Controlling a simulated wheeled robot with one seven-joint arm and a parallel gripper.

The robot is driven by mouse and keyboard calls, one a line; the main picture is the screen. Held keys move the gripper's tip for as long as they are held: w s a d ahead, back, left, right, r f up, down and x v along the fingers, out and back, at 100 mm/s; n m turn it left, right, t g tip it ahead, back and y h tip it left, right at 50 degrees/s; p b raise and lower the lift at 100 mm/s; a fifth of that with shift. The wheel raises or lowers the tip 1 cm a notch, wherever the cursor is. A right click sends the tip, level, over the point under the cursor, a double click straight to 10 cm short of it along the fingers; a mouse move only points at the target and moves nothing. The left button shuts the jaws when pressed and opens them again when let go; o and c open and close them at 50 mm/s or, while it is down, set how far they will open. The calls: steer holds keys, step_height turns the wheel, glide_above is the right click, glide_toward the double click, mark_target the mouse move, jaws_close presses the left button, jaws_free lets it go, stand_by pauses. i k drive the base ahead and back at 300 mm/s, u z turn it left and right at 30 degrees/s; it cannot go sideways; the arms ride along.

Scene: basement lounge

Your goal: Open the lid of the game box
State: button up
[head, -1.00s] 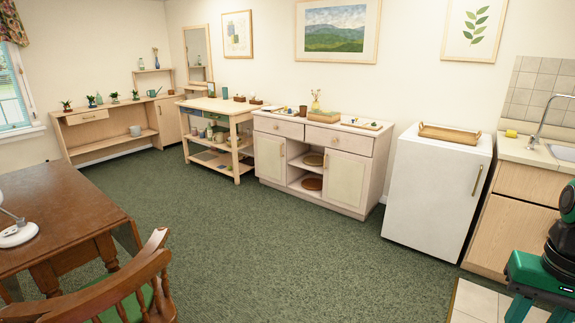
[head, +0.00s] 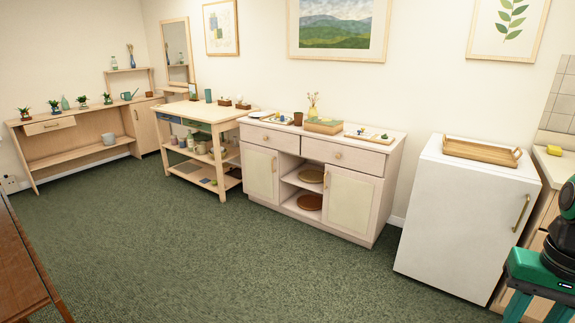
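A low wooden box with a greenish top (head: 323,124), which looks like the game box, lies on the top of the pale sideboard (head: 370,143). Its lid looks closed, but it is small and far off. My gripper (head: 535,308) is at the bottom right corner, green with two fingers pointing down and a gap between them. The fingertips are cut off by the frame edge. It is far from the box and nothing shows between the fingers.
A white fridge (head: 465,215) with a wooden tray (head: 482,151) on top stands between my arm and the sideboard. Green carpet (head: 230,260) before the sideboard is clear. A brown table (head: 20,275) is at left.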

mark_target(316, 120)
steer(key=i, duration=3.55)
steer(key=z, duration=1.45)
